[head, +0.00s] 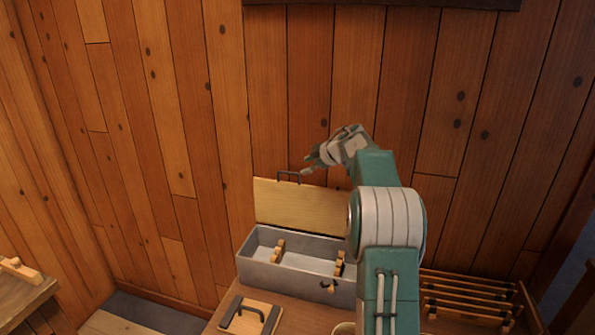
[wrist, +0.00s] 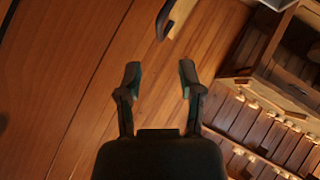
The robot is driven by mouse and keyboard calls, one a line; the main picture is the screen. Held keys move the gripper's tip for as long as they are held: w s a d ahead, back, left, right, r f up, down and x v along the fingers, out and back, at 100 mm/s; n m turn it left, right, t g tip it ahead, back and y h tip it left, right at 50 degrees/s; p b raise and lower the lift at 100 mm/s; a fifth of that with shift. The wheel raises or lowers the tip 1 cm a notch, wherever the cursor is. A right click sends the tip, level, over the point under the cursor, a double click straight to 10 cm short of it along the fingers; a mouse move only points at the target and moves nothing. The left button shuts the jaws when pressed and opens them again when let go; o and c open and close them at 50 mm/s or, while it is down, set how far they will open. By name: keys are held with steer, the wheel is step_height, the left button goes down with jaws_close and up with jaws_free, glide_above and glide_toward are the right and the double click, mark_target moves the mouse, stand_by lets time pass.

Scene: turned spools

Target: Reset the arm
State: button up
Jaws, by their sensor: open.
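A grey box (head: 290,280) with its pale lid (head: 300,207) raised holds turned wooden spools (head: 278,250). A small handled board (head: 248,317) lies in front. The plank wall (head: 300,90) is behind.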

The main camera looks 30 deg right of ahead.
steer(key=shift+v, duration=1.05)
steer(key=a+r+m+t+h, duration=0.2)
steer(key=a+r+t, duration=0.45)
steer(key=r, duration=0.65)
steer(key=s+a+r+m+h, duration=0.5)
steer(key=s+a+r+m, duration=0.15)
steer(key=s, duration=0.25)
steer(key=s+a+f+m+g+y, duration=0.1)
steer(key=s+a+f+g, duration=0.2)
steer(key=s, duration=0.8)
steer(key=s+a+f+m+g+y, duration=0.1)
steer(key=s+a+f+g, duration=0.3)
steer(key=s+a+f, duration=0.4)
steer(key=s+a+f+m+g+y, duration=0.1)
steer(key=s+a+f+g, duration=0.3)
steer(key=s+f, duration=0.7)
steer(key=s+a, duration=0.1)
steer(key=s, duration=0.1)
steer(key=shift+s+a+f+y, duration=0.25)
steer(key=shift+s+a+y, duration=0.1)
steer(key=shift+s+y, duration=0.05)
